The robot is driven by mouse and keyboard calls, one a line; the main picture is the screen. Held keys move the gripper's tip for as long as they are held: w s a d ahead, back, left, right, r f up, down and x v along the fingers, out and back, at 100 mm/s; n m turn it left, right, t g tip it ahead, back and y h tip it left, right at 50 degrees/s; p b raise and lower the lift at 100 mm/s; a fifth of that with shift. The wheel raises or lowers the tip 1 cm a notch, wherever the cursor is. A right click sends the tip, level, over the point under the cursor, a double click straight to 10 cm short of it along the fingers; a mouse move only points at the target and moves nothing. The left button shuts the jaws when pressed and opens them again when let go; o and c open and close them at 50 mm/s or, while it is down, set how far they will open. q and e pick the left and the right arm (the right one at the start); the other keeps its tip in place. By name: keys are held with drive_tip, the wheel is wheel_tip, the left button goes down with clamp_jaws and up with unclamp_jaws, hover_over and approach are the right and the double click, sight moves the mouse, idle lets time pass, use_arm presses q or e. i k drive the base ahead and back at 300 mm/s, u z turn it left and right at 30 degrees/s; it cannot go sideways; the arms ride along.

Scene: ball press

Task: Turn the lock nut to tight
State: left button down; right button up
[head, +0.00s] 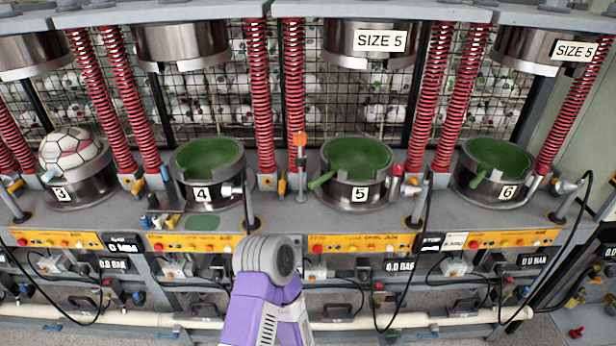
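I cannot pick out the lock nut for certain among the small fittings on the presses. A silver fitting (229,189) sticks out at the right side of the mould marked 4 (203,194). The mould marked 5 (358,194) has a green handle (321,181) at its left and a red-topped fitting (398,171) at its right. One purple arm of mine, with a round grey end, rises at the bottom centre in front of the bench. No gripper fingers show, so neither gripper's state is visible.
A ball (72,150) sits in the mould marked 3 at the left. The mould marked 6 (507,192) is open at the right. Red springs (292,80) flank the raised upper moulds. An orange-topped post (299,142) stands between moulds 4 and 5. Black hoses hang in front.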

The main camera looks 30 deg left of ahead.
sight(299, 163)
drive_tip(key=k, duration=0.2)
drive_tip(key=u, duration=1)
